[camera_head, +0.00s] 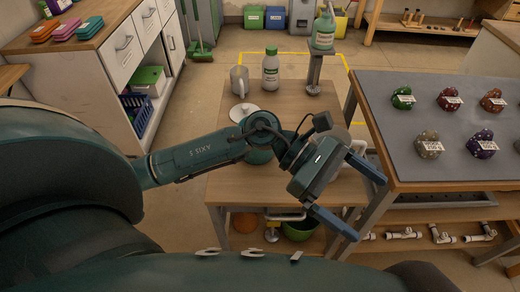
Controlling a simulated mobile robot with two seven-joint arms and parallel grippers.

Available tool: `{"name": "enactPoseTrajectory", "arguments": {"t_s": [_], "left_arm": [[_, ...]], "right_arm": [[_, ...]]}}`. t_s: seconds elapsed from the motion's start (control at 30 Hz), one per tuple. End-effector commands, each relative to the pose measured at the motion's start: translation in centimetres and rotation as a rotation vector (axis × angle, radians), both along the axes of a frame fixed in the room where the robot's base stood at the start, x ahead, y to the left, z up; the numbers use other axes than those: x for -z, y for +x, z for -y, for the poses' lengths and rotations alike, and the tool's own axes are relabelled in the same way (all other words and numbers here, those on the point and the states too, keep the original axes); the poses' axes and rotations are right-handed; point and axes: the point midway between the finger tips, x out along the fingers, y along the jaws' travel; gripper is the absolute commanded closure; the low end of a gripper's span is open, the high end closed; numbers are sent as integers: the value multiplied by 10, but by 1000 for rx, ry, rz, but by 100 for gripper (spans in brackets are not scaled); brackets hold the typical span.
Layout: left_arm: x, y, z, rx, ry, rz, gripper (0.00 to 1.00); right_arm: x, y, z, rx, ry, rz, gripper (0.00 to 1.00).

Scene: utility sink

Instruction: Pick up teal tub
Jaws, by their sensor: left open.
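My left gripper (362,206) is open and empty. Its two fingers point right, over the gap between the bench's right side and the grey-topped table. My right gripper is not in view.
A white lid-like disc (243,112), a grey mug (239,80) and a white bottle (270,70) stand farther back on the bench. A green bottle (324,28) sits on a raised stand. The grey-topped table (395,90) at right holds several tagged lumps.

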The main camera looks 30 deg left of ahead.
Motion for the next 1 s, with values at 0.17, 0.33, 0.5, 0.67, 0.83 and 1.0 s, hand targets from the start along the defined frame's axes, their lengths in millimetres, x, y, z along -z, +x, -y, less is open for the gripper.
{"name": "enactPoseTrajectory", "arguments": {"t_s": [0.17,0.33,0.5,0.67,0.83,1.0], "left_arm": [[60,48,-103,351,732,671,0],[43,94,-210,567,1264,888,0],[19,109,-261,653,1508,906,0],[35,116,-272,670,1540,899,0],[66,127,-278,669,1536,900,0],[84,134,-282,665,1537,902,0]], "right_arm": [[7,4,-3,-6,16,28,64],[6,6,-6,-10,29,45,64],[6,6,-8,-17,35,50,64],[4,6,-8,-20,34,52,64],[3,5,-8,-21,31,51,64],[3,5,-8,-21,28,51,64]]}}
